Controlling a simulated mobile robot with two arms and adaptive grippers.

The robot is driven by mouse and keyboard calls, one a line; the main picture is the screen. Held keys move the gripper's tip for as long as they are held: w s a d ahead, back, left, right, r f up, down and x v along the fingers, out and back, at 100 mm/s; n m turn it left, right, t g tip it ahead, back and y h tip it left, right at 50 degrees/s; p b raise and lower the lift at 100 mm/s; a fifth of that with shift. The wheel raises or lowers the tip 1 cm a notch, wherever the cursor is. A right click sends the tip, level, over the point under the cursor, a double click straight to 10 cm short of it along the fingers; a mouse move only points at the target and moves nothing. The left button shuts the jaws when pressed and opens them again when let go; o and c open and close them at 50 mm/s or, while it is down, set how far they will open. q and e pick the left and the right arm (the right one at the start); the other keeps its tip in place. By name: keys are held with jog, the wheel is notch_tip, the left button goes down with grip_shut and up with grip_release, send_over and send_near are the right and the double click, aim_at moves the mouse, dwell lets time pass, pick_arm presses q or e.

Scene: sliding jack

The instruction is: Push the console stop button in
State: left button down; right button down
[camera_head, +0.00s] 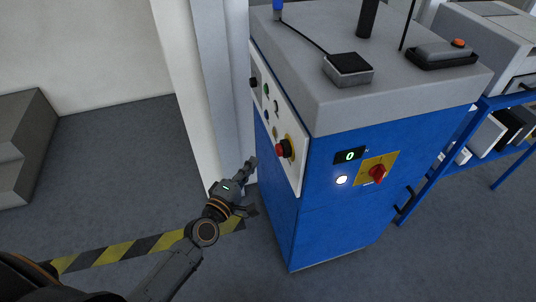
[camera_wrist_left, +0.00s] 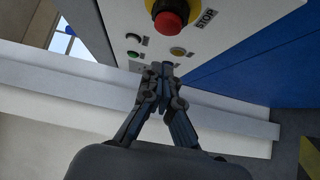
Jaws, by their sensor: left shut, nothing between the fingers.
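The console is a blue cabinet (camera_head: 345,215) with a grey top. A white control panel (camera_head: 290,158) is on its left face. The red stop button (camera_head: 283,150) sits on a yellow surround low on that panel. In the left wrist view the red stop button (camera_wrist_left: 170,17) is at the top, beside the word STOP. My left gripper (camera_head: 252,163) is shut and empty, to the left of the panel and apart from the button. Its closed fingertips (camera_wrist_left: 161,68) show below the button in the wrist view. My right gripper is not in view.
A red rotary switch (camera_head: 377,173) on a yellow plate and a display reading 0 (camera_head: 349,156) are on the front face. Smaller green and yellow buttons (camera_wrist_left: 178,51) are near the stop button. A pale column (camera_head: 190,90) stands behind my left gripper. Floor at left is mostly clear.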

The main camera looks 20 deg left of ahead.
aim_at(279, 150)
pick_arm(q)
jog(key=shift+w+d+p, duration=0.65)
jog(key=shift+w+d, duration=1.2)
jog(key=shift+w, duration=0.25)
